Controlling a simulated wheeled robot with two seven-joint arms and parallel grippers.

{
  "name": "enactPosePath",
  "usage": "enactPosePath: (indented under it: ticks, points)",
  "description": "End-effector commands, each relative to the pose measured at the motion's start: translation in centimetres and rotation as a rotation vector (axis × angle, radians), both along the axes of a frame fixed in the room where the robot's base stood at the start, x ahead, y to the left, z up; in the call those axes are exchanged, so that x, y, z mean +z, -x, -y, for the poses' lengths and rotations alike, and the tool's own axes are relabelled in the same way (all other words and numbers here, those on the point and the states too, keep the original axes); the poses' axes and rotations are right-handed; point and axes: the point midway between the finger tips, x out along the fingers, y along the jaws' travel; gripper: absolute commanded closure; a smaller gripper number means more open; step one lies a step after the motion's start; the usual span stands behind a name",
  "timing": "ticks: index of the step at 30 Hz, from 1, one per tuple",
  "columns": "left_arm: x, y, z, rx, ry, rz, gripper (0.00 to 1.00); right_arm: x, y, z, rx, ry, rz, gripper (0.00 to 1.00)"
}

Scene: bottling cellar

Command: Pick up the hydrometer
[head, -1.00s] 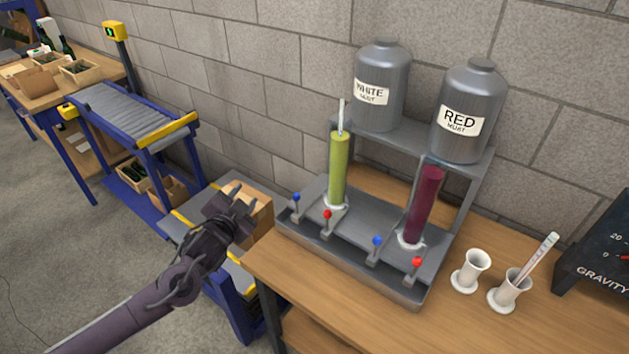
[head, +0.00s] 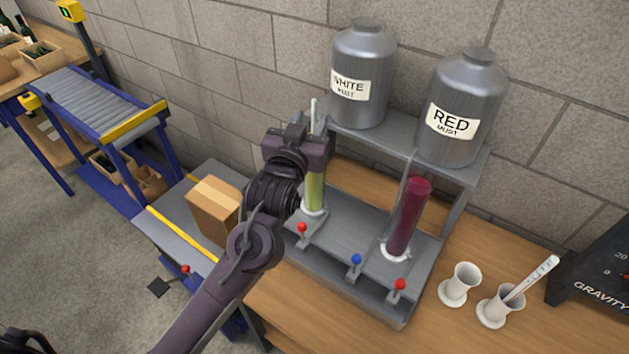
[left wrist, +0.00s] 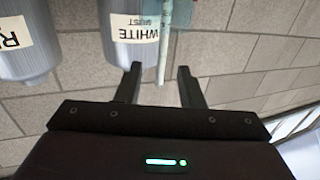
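The hydrometer (head: 314,112) is a thin pale stem standing upright out of the tall cylinder of yellow-green liquid (head: 315,195) below the tank labelled white must. My left gripper (head: 308,140) is at the top of that cylinder and hides part of the stem and the cylinder's upper part. In the left wrist view the gripper (left wrist: 158,70) is open, and the hydrometer's stem (left wrist: 163,48) runs down between the lines of the two fingers. I see no contact with either finger. My right gripper is not in view.
A cylinder of red liquid (head: 408,215) stands on the grey stand (head: 325,262) below the red must tank (head: 462,105). Two white cups (head: 461,286) are to the right, one holding a slanted scaled stick (head: 530,278). A dark gravity board (head: 600,265) stands at the right edge.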

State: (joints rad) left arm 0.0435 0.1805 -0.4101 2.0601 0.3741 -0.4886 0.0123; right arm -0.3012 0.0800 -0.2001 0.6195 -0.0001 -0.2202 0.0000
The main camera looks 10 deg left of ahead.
Motion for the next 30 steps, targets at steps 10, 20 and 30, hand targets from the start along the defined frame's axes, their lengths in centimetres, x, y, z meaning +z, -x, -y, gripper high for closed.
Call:
enactPosePath:
  ticks: [10, 20, 30]
  points:
    - [0.1, -4.4, 0.1, 0.001, -0.002, -0.001, 0.65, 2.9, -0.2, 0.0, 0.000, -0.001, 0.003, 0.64]
    - [-0.3, -5.2, 0.2, 0.000, -0.001, -0.001, 0.65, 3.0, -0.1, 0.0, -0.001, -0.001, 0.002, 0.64]
    - [-0.3, -5.2, 0.2, 0.000, -0.002, -0.001, 1.00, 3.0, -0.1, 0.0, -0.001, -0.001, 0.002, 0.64]
